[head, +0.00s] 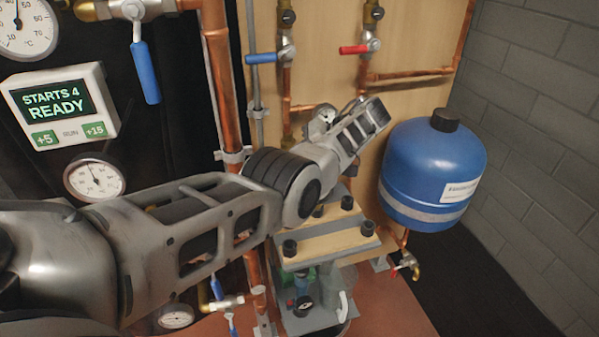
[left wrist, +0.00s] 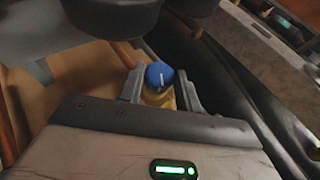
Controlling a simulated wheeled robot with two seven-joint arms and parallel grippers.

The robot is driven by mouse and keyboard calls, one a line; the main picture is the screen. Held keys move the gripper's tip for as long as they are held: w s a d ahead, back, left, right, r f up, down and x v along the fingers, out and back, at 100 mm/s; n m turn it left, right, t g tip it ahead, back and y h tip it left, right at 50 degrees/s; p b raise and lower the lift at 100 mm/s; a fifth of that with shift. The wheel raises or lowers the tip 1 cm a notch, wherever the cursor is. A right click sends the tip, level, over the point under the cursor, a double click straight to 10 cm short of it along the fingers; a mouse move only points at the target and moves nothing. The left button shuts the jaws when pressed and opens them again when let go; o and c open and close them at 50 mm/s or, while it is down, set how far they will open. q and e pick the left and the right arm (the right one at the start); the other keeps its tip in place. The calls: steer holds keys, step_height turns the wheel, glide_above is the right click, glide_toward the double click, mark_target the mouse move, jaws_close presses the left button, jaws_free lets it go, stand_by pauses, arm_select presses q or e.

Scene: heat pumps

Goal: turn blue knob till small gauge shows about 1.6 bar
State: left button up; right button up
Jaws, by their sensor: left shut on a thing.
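The blue knob (left wrist: 159,76) shows in the left wrist view with a white line on its top, above a yellowish body. The two fingers of my left gripper (left wrist: 160,92) stand on either side of it, and the gripper is shut on it. In the head view my left arm reaches across from the left to the wooden panel; I cannot make out the fingers or the knob there. A small round gauge-like part (head: 325,116) shows partly behind the arm, its reading too small to tell. My right gripper is in neither view.
A blue tank (head: 432,175) hangs right of the arm. Blue (head: 268,57) and red (head: 354,49) lever valves sit above it. A dial gauge (head: 94,178) and a display box (head: 61,105) are at left. Copper pipes (head: 219,70) run close to the arm.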

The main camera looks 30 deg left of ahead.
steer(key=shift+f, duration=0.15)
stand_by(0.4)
arm_select(q)
steer(key=o, duration=1)
